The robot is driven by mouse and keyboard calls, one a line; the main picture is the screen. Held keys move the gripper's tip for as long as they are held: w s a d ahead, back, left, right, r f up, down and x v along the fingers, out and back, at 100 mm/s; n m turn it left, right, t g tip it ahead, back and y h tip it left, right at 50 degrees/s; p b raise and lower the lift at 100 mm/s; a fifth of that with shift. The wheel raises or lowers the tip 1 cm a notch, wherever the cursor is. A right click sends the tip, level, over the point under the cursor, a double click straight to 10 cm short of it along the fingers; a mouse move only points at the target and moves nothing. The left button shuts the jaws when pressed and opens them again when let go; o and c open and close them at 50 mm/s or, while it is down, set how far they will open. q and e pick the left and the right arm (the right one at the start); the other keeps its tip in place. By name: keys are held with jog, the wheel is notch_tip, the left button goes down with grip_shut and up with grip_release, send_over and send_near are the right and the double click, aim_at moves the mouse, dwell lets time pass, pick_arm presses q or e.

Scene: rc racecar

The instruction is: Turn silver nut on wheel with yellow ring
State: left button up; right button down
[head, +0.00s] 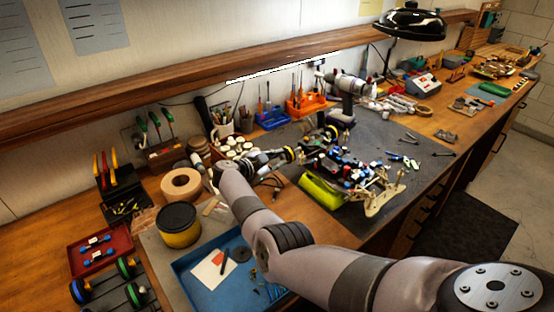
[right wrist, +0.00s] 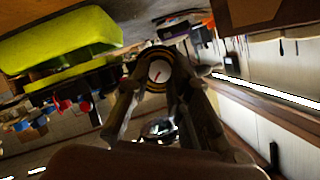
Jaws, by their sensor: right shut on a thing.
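The RC car (head: 345,165) sits on a bright green stand (head: 322,190) on the grey mat. Its wheel with the yellow ring (head: 290,154) faces left, toward my right gripper (head: 272,156). In the right wrist view this wheel (right wrist: 160,72) shows a dark rim, a thin yellow ring and a pale round centre with a red mark. The two fingers of my right gripper (right wrist: 160,88) converge on either side of the wheel and are shut on it. A silver nut cannot be made out clearly at this size. My left gripper is not in view.
A yellow-and-black tin (head: 179,225), a tape roll (head: 181,186) and a blue tray (head: 205,275) lie left of my arm. A drill (head: 346,88) stands behind the car. Loose tools lie right of the car, where the mat is mostly clear.

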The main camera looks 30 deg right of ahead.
jog(key=shift+s+f+m+t, duration=0.1)
jog(key=shift+f+m+t, duration=0.05)
jog(key=shift+m+t, duration=0.45)
jog(key=m+b, duration=0.1)
jog(key=m+t+b, duration=0.1)
jog(key=m+b, duration=0.1)
jog(key=shift+s+f+h, duration=0.1)
jog(key=shift+f+h, duration=0.2)
jog(key=shift+h, duration=0.1)
jog(key=shift+m+t+h+b, duration=0.3)
jog(key=shift+m+t+b, duration=0.2)
jog(key=shift+m+b, duration=0.6)
jog(key=shift+r, duration=0.1)
jog(key=c, duration=1.4)
grip_release()
jog(key=shift+c, duration=0.2)
